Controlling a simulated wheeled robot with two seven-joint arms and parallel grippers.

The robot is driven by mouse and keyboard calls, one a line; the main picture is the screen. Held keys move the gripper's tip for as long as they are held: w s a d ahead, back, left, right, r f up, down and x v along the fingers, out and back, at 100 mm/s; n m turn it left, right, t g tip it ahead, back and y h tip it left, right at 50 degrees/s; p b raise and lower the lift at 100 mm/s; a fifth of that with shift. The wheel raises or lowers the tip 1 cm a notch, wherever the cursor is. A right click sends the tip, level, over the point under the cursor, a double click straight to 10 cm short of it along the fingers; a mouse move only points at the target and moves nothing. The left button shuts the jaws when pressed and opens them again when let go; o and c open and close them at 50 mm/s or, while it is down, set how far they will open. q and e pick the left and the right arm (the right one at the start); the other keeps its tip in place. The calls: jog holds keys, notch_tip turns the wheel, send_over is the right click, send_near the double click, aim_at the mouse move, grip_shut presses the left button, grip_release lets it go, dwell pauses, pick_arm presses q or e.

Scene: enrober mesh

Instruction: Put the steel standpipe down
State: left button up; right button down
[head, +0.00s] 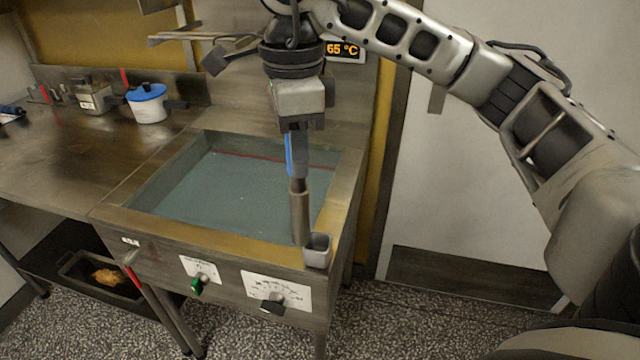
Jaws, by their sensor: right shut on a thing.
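My right gripper (297,168) points down over the front right part of the sink-like tank (165,225). It is shut on the steel standpipe (299,212), a brown-grey metal tube. The standpipe hangs upright below the fingers. Its lower end shows near the tank's front rim, just left of a small grey square cup (317,251) at the front right corner. I cannot tell whether the standpipe touches the rim or the cup. The tank holds blue-grey liquid or has a blue-grey floor. My left gripper is not in view.
A white pot with a blue lid (148,103) and a metal box (93,97) stand on the steel counter (60,155) at left. The tank's front has a green knob (198,286) and a black knob (272,303). A dark tray (75,266) sits on the shelf below.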

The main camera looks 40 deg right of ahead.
pick_arm(q)
jog(key=b, duration=0.2)
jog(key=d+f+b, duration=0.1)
jog(key=b, duration=0.1)
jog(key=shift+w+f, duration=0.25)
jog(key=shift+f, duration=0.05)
pick_arm(e)
jog(key=w+d+f, duration=0.1)
jog(key=d+f, duration=0.3)
jog(key=f, duration=0.4)
jog(key=shift+w+d+f, duration=0.15)
jog(key=shift+w+f, duration=0.2)
jog(key=shift+f, duration=0.05)
jog(key=shift+f, duration=0.15)
jog(key=c, duration=1.2)
grip_release()
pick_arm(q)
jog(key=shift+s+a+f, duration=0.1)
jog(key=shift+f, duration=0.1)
pick_arm(e)
jog(key=shift+o, duration=0.2)
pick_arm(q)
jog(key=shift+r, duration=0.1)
